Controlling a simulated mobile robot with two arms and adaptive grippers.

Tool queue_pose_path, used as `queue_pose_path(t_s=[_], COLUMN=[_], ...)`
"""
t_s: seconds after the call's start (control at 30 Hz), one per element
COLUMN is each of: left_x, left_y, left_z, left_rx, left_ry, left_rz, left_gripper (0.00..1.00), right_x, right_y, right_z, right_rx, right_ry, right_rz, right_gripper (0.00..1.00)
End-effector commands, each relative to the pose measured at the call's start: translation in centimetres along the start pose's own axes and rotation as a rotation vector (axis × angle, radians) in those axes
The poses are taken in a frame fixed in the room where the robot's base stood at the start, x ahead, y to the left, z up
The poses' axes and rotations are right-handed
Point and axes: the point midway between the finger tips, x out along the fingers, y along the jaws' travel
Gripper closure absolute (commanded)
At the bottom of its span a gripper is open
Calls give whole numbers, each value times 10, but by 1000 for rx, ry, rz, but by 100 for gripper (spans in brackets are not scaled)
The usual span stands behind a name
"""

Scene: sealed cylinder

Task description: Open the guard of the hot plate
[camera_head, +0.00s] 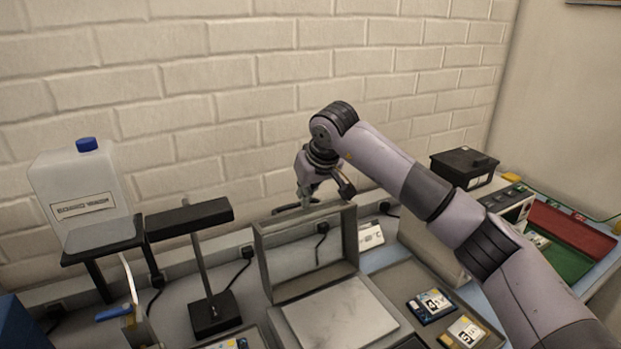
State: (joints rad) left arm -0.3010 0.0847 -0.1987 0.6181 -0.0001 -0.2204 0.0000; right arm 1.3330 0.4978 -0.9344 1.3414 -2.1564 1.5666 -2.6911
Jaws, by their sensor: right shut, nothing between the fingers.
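The hot plate (341,323) is a flat pale grey square plate on the bench at the lower middle. Its guard (262,262) is a grey rectangular frame with a see-through panel, standing upright along the plate's back edge, so the plate's top is uncovered. My right gripper (322,199) is shut and empty at the guard's top edge, toward the wall. I cannot tell whether it touches the frame. A dark curved piece shows beside the fingers, and I cannot tell what it belongs to. My left gripper is out of view.
A black lamp-like stand (213,313) and a jug with a blue cap (86,194) stand to the left. A tray (412,275) with small labelled packs lies right of the plate. A box-shaped device (430,245) stands behind my right arm. The brick wall is close behind.

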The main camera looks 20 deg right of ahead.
Motion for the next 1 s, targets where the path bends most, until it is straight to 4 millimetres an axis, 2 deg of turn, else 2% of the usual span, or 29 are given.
queue_pose_path(t_s=[0.2,0.57,0.67,1.0], left_x=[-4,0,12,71], left_y=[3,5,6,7], left_z=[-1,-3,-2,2], left_rx=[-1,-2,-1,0], left_ry=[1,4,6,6], left_rz=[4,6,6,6], left_gripper=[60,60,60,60], right_x=[12,12,9,-15], right_y=[-1,0,2,2], right_z=[0,2,6,36], right_rx=[0,0,-1,-1], right_ry=[0,9,41,217], right_rz=[-1,1,3,3], right_gripper=[100,100,100,100])
